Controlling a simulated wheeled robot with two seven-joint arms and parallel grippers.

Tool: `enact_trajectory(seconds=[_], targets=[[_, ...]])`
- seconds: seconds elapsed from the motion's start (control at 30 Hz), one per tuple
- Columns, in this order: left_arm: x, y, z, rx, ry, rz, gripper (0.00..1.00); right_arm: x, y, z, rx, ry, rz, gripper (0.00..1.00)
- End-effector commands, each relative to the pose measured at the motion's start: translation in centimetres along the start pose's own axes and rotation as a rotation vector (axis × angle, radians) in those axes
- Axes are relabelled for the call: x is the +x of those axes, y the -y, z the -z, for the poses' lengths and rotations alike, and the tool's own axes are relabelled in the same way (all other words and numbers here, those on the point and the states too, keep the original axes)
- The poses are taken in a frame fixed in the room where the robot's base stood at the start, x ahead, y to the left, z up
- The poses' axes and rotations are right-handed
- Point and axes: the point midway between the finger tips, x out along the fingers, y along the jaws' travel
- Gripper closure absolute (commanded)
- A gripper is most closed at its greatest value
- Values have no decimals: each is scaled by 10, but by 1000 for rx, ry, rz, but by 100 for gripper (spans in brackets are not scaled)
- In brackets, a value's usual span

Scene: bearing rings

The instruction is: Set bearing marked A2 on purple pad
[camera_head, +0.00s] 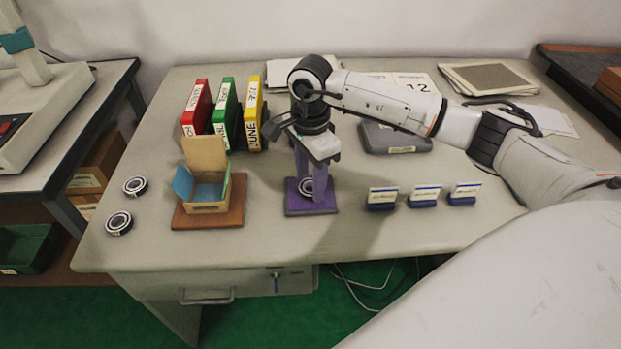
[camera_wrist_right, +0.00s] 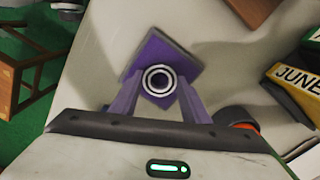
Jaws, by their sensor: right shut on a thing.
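The purple pad (camera_head: 322,208) lies near the front middle of the desk; its bare part also shows in the right wrist view (camera_wrist_right: 158,50). My right gripper (camera_head: 306,186) points down over the pad, its purple-looking fingers shut on a bearing ring (camera_head: 306,188). In the right wrist view the ring (camera_wrist_right: 158,80) sits between the fingertips, over the pad. I cannot tell whether it touches the pad. Its marking is not readable. Two more bearings lie on the desk at the left, one farther back (camera_head: 135,186) and one nearer (camera_head: 119,222). My left gripper is not in view.
An open cardboard box (camera_head: 207,206) on a brown board stands left of the pad. Red, green and yellow binders (camera_head: 226,115) stand behind. Several small label holders (camera_head: 424,196) stand to the right. A grey case (camera_head: 395,140) lies behind them.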

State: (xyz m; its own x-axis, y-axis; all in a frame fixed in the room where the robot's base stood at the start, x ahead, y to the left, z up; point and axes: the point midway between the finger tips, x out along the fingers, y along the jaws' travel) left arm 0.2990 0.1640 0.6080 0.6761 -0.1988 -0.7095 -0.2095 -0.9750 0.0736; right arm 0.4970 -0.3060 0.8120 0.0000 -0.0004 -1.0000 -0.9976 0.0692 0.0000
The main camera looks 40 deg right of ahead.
Motion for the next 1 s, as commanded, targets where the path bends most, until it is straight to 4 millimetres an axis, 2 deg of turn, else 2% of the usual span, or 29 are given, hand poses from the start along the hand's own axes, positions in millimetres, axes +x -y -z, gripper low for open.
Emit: enact_trajectory(seconds=[0.07,0.1,0.2,0.57,0.67,1.0], targets=[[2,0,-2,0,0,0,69,2,0,0,1,0,1,85],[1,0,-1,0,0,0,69,1,0,0,1,0,1,51],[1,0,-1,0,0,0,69,1,0,0,1,0,1,36],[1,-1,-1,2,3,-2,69,1,0,0,0,0,0,36],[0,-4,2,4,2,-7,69,-13,1,0,1,1,3,36],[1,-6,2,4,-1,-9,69,-80,1,0,1,0,5,36]])
